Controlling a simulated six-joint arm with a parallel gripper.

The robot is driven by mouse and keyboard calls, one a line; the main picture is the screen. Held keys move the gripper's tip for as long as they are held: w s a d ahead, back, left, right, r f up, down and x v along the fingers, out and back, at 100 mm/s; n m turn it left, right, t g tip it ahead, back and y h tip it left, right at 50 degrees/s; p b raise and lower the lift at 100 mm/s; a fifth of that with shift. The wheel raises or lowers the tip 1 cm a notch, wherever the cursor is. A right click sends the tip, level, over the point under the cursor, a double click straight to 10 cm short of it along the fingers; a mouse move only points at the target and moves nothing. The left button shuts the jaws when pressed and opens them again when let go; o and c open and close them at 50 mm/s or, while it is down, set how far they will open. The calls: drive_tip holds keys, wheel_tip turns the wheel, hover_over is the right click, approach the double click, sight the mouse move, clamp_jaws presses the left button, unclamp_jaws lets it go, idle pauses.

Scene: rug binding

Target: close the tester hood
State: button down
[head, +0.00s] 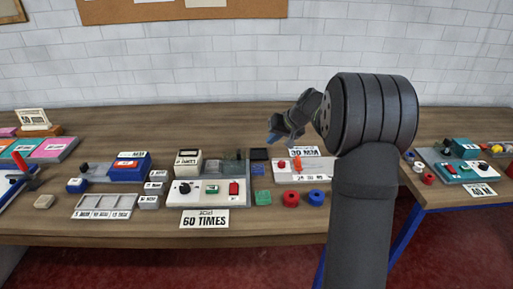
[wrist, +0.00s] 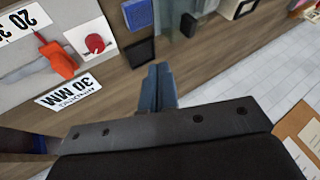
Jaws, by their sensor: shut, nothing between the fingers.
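The tester (head: 210,199) is a white unit with a black knob, a small green display and a red switch. A see-through grey hood (head: 235,166) appears to stand raised at its back; its exact angle is hard to tell. Part of a clear panel, likely the hood, shows at the top of the wrist view (wrist: 178,16). My gripper (head: 276,138) is shut and empty, above the back of the table, to the right of the hood and apart from it. Its closed blue-grey fingers show in the wrist view (wrist: 158,88).
A 30 MM station (head: 312,172) with an orange lever lies below my gripper. A dark square tray (head: 259,154) is right of the hood. The white wall stands behind.

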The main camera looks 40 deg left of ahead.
sight(224, 160)
drive_tip(key=x, duration=1)
drive_tip(key=shift+s+a+r, duration=0.2)
drive_tip(key=shift+s+a, duration=0.6)
drive_tip(key=shift+s, duration=0.2)
drive_tip(key=shift+s+a, duration=0.45)
drive_tip(key=s+a, duration=0.6)
drive_tip(key=shift+s+a, duration=0.2)
